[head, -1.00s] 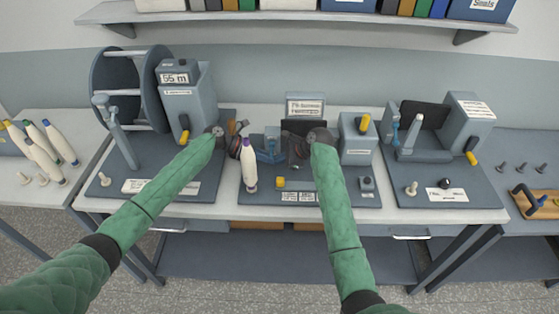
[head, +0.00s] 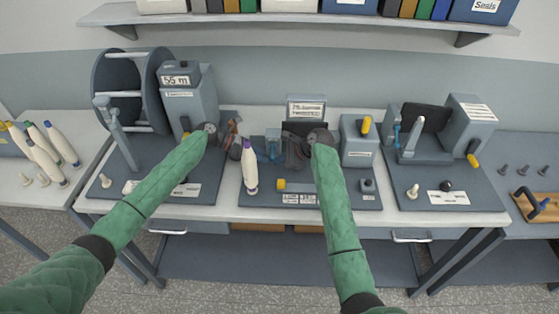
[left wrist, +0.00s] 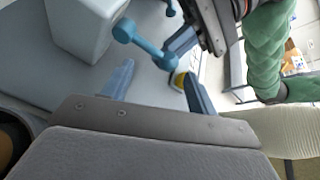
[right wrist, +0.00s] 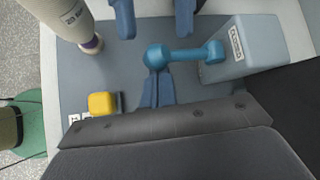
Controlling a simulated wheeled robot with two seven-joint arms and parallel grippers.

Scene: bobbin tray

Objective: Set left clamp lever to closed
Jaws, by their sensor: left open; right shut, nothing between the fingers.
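The left clamp lever (right wrist: 187,53) is a blue bar with rounded ends beside a small grey labelled block (right wrist: 243,45). It also shows in the left wrist view (left wrist: 145,44), and small in the head view (head: 270,151). My right gripper (right wrist: 157,76) is shut and empty, its fingertips at the lever's rounded end; contact looks likely but is not certain. My left gripper (left wrist: 158,70) is open, and the lever appears in the gap ahead of its fingers. In the head view the left gripper (head: 238,138) is left of the lever. The block's label is unreadable.
A white bobbin with a purple tip (head: 250,166) stands close below the left gripper. A yellow block (right wrist: 103,103) sits on the base plate (head: 330,200). A grey box with a yellow handle (head: 357,140) is right of the right gripper. A reel stand (head: 185,95) is behind the left arm.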

